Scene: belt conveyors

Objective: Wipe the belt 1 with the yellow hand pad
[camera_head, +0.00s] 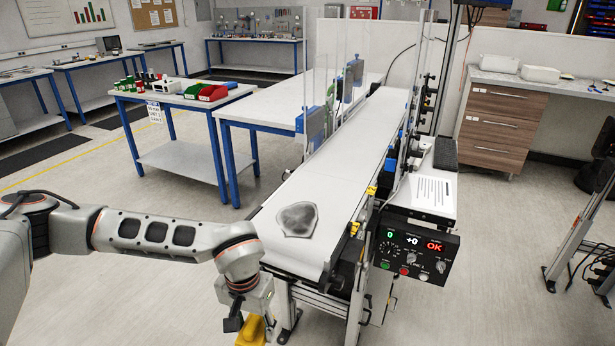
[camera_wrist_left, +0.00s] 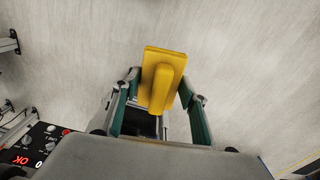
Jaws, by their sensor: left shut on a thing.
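The white belt (camera_head: 335,165) of the conveyor runs away from me in the middle of the head view. A dark grey stain (camera_head: 297,220) lies on its near end. My left gripper (camera_head: 246,318) points down in front of the belt's near left corner, apart from it. It is shut on the yellow hand pad (camera_head: 251,333), which is cut off by the lower picture edge. In the left wrist view the pad's handle sits between the two fingers of the gripper (camera_wrist_left: 160,98), and the pad's yellow plate (camera_wrist_left: 165,60) shows over bare floor. My right gripper is not in view.
A control box (camera_head: 418,248) with lit displays stands at the belt's right side, near a panel with a paper sheet (camera_head: 433,192). Clear upright panels (camera_head: 322,80) flank the far belt. A blue-legged table (camera_head: 180,98) with bins stands left. Floor left of the belt is clear.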

